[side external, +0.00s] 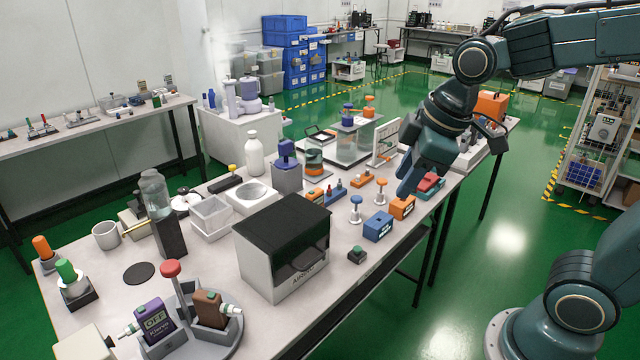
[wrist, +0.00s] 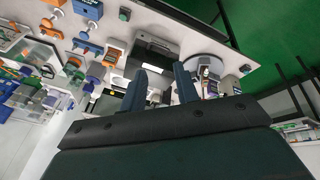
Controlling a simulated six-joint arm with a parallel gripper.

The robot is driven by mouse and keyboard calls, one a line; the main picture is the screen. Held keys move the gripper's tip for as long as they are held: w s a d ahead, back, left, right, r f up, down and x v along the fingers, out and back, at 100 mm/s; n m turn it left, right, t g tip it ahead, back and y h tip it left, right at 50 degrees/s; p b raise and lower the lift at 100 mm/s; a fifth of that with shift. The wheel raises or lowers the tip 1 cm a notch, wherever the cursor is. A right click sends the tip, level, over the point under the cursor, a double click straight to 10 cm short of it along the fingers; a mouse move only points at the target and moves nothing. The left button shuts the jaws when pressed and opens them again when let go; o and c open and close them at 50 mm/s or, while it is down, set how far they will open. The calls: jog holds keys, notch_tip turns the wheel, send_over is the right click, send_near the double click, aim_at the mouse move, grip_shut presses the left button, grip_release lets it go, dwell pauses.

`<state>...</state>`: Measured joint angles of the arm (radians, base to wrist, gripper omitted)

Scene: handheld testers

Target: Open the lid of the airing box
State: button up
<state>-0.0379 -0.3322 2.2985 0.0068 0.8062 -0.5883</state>
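The airing box (side external: 268,272) is a light grey box with lettering on its front, standing near the front edge of the table. Its black lid (side external: 285,222) lies down over the top and upper front, with a handle (side external: 308,260) on the front face. The box also shows in the wrist view (wrist: 150,62), beyond my fingers. My gripper (side external: 405,188) is above the right part of the table, to the right of the box and clear of it. In the wrist view its two fingers (wrist: 160,80) stand apart with nothing held between them.
Blue (side external: 378,226) and orange (side external: 401,207) small testers and a green button block (side external: 357,254) stand between the box and my gripper.

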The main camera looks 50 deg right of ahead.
jog(key=s+m+t, duration=0.1)
jog(key=s+m, duration=0.6)
jog(key=s, duration=0.3)
jog(key=shift+d+r, duration=0.45)
jog(key=w+a+f+n+g, duration=0.1)
jog(key=w+n, duration=0.4)
jog(key=w, duration=0.2)
jog(key=w+a+f+n+g, duration=0.1)
jog(key=w+f+n, duration=0.1)
jog(key=w+n, duration=0.35)
jog(key=w+a+f+n+g, duration=0.1)
jog(key=w+f+n, duration=0.6)
jog(key=w+f, duration=0.3)
jog(key=shift+w+a, duration=0.4)
jog(key=shift+w, duration=0.8)
